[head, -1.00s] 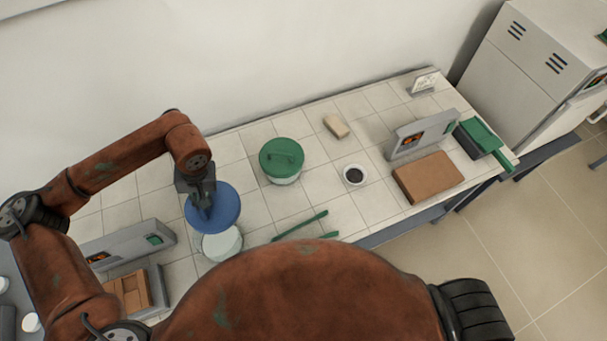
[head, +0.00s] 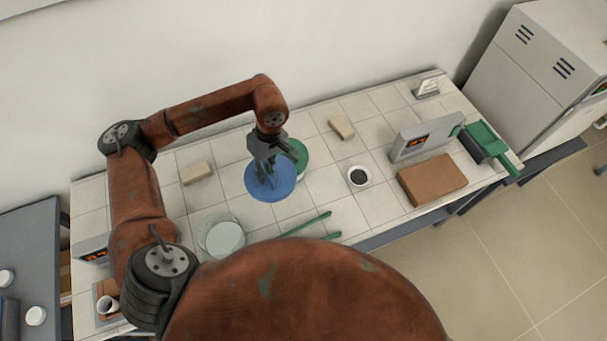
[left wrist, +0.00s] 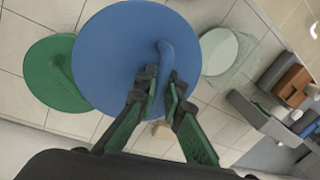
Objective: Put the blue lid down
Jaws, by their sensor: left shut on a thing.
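The round blue lid (head: 270,186) is held by my left gripper (head: 266,170), above the bench. In the left wrist view the left gripper (left wrist: 162,88) is shut on the handle of the blue lid (left wrist: 115,50). The round green lid (head: 300,152) is partly hidden behind the gripper and the blue lid in the head view; it also shows in the left wrist view (left wrist: 45,75). A glass dish with a pale disc in it (head: 225,237) stands uncovered, left of and nearer than the blue lid. My right gripper is not in view.
Green tongs (head: 305,224) lie right of the glass dish. A small cup with dark contents (head: 357,176), a brown block (head: 432,178) and a grey panel (head: 426,137) stand further right. Pale blocks (head: 197,172) and (head: 341,128) lie toward the wall. The white tiles between are clear.

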